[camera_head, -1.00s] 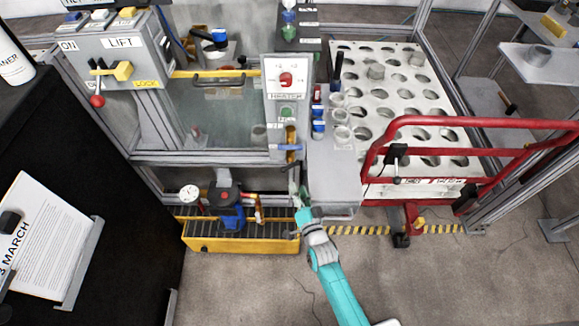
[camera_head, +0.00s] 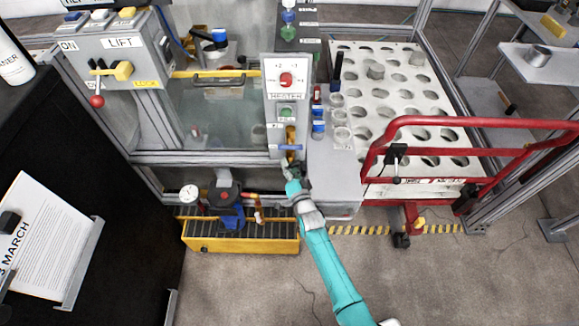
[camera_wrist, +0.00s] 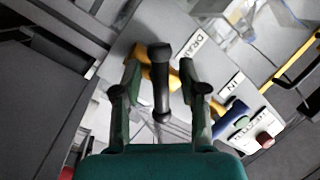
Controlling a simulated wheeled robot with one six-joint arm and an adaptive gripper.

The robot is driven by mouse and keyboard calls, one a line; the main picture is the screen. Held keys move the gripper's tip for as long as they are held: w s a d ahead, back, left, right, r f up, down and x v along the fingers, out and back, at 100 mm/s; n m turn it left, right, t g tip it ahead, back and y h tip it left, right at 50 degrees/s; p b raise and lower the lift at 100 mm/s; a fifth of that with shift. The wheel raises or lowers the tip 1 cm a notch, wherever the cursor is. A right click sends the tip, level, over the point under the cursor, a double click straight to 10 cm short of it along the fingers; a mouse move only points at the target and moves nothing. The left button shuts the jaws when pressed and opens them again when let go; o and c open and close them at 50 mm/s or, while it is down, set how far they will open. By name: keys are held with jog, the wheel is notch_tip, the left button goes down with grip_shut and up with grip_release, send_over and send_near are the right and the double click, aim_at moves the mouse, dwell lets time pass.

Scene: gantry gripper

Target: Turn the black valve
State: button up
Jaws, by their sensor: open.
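The black valve handle (camera_wrist: 161,85) stands between the two fingers of my gripper (camera_wrist: 161,72) in the wrist view. It is a dark bar with a rounded top. The fingers are open, with a visible gap on each side of the handle. In the head view, my gripper (camera_head: 290,171) is at the lower front of the heater panel, just below the blue handle (camera_head: 291,148). The black valve cannot be made out there. In the wrist view, a yellow part (camera_wrist: 143,62) shows behind the black handle, near a DRAIN label.
A yellow crate (camera_head: 243,244) sits below left of my gripper. A red rail (camera_head: 480,122) and perforated white table (camera_head: 385,75) stand right. Open floor lies in front.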

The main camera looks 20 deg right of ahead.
grip_shut()
jog(key=shift+n+g, duration=0.3)
jog(key=shift+n, duration=0.7)
grip_release()
